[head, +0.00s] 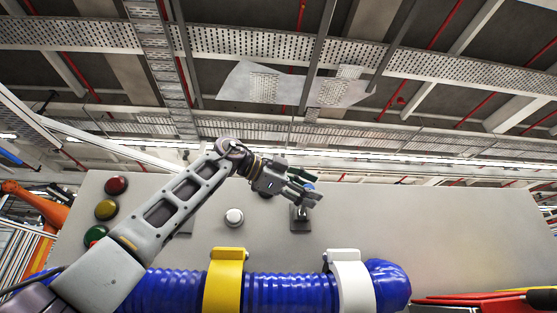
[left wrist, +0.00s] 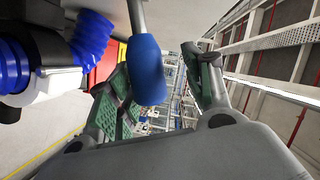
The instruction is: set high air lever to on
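The lever has a blue grip (left wrist: 146,70) on a grey shaft, seen in the left wrist view between the two green-padded fingers of my left gripper (left wrist: 160,80). The fingers stand apart, with a visible gap between the grip and the right-hand finger. In the head view, my left gripper (head: 303,186) is in front of the panel at the lever, and a bit of the blue grip (head: 309,186) shows behind the fingers. The lever's dark base (head: 300,216) is on the panel just below. Most of the shaft is hidden there. My right gripper is not in view.
The grey panel (head: 430,220) carries a white round button (head: 234,217) and red, yellow and green lamps at left. A blue corrugated hose (head: 290,292) with yellow and white clamps runs along below. The panel's right side is clear.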

